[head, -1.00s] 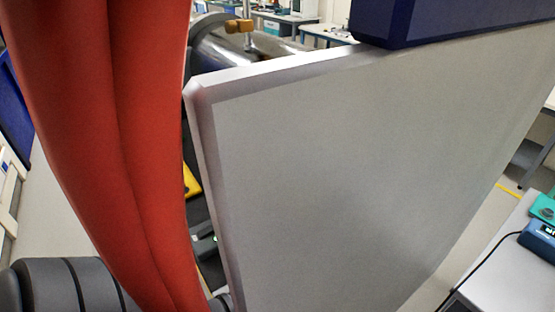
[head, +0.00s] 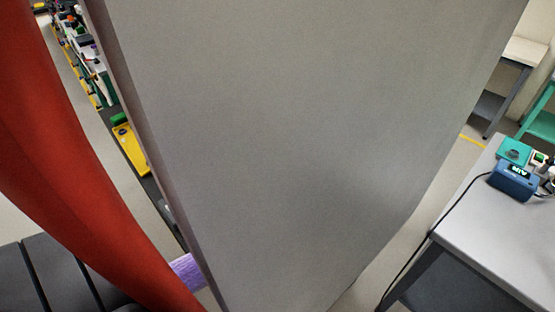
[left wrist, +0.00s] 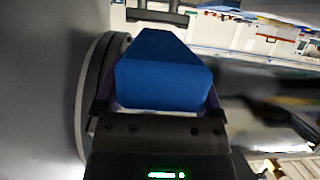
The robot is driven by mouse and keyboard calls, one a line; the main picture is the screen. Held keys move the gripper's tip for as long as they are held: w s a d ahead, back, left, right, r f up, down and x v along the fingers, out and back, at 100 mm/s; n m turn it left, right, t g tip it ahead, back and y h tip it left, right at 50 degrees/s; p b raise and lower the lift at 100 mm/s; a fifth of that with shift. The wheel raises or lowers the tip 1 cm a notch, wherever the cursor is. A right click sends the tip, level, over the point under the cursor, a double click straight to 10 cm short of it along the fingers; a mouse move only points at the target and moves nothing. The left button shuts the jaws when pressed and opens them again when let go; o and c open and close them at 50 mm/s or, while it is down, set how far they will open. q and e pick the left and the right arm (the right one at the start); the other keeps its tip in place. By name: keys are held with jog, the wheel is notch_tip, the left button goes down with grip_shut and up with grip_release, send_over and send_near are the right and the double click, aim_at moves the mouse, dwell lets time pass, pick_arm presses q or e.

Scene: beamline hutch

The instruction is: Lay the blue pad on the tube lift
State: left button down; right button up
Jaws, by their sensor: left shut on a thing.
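The blue pad (left wrist: 160,70) fills the middle of the left wrist view. My left gripper (left wrist: 158,96) is shut on it, with purple finger faces along its two sides. The pad is close to a round grey flange (left wrist: 98,85) on its left. I cannot pick out the tube lift for certain. In the head view a large grey panel (head: 290,130) hides the working area, and neither the pad nor my left gripper can be made out. My right gripper is not in view.
A shiny curved metal body (left wrist: 268,118) lies right of the pad. In the head view, a grey table (head: 490,240) with a blue meter (head: 514,181) and a trailing black cable stands at right. A yellow piece (head: 130,150) and a lilac cylinder (head: 187,272) show left of the panel.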

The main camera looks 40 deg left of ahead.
aim_at(327, 195)
pick_arm(q)
jog(key=w+b, duration=0.2)
jog(key=w, duration=0.2)
jog(key=w+d+b, duration=0.1)
jog(key=w+b, duration=0.1)
jog(key=w, duration=0.2)
jog(key=w+b, duration=0.2)
jog(key=w, duration=0.2)
jog(key=shift+w+d+f, duration=0.15)
jog(key=shift+w+d, duration=0.15)
jog(key=shift+d, duration=0.05)
jog(key=shift+f, duration=0.4)
grip_release()
jog(key=p+v, duration=0.3)
jog(key=v, duration=0.7)
jog(key=shift+s+a+p, duration=0.2)
jog(key=shift+s+p, duration=0.35)
jog(key=shift+s, duration=0.75)
jog(key=shift+s+a+p, duration=0.2)
jog(key=shift+s+p, duration=0.3)
jog(key=shift+s, duration=0.85)
jog(key=shift+s+a+p, duration=0.2)
jog(key=shift+s+p, duration=0.25)
jog(key=shift+s, duration=0.85)
